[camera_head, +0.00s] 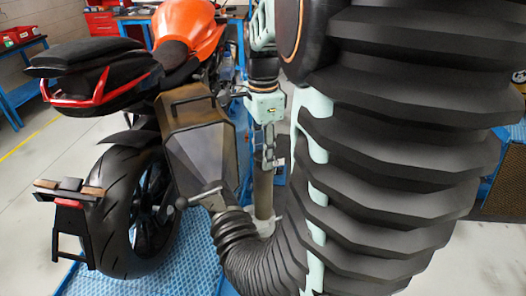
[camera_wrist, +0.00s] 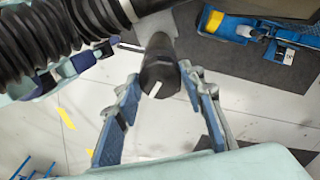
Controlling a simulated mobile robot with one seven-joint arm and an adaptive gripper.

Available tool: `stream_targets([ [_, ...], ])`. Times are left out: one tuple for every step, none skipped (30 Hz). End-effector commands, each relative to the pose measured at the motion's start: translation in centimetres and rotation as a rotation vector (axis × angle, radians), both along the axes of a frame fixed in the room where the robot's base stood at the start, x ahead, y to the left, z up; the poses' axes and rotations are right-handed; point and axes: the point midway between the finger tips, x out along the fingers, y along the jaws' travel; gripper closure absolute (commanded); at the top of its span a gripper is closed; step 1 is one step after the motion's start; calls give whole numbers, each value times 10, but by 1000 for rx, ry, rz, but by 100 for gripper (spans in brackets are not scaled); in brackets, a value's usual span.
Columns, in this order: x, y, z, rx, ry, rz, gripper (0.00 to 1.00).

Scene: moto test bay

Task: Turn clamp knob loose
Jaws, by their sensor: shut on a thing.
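In the wrist view a dark, rounded clamp knob (camera_wrist: 158,62) with a white stripe on its end lies between the fingertips of my gripper (camera_wrist: 159,76). The blue-padded fingers stand one on each side and are shut on it; the exact contact is hard to see. In the head view my gripper (camera_head: 269,146) points down to the right of the motorcycle's silencer (camera_head: 197,150). The knob cannot be made out between the fingers there. A ribbed black hose (camera_head: 262,258) meets the silencer's lower end, and a thin lever with a black ball (camera_head: 181,203) shows beside that joint.
The orange motorcycle (camera_head: 180,25) stands on a blue lift platform (camera_head: 140,278). A grey post (camera_head: 263,190) rises below my gripper. A large black ribbed form fills the right side. Blue-and-yellow equipment (camera_wrist: 225,25) lies on a dark mat; pale floor is open at left.

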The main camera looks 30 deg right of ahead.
Motion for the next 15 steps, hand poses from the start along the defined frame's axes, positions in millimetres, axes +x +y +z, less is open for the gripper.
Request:
stream_targets([
  [0,0,1,0,-1,36,88],
  [0,0,1,-1,-1,59,88],
  [0,0,1,-1,-1,94,88],
  [0,0,1,-1,-1,120,88],
  [0,0,1,-1,-1,148,88],
  [0,0,1,-1,-1,186,88],
  [0,0,1,-1,-1,214,88],
  [0,0,1,-1,-1,243,88],
  [0,0,1,-1,-1,282,88],
  [0,0,1,-1,-1,310,88],
  [0,0,1,-1,-1,338,88],
  [0,0,1,-1,-1,376,88],
  [0,0,1,-1,-2,405,88],
  [0,0,1,-1,-2,433,88],
  [0,0,1,-1,-2,471,88],
])
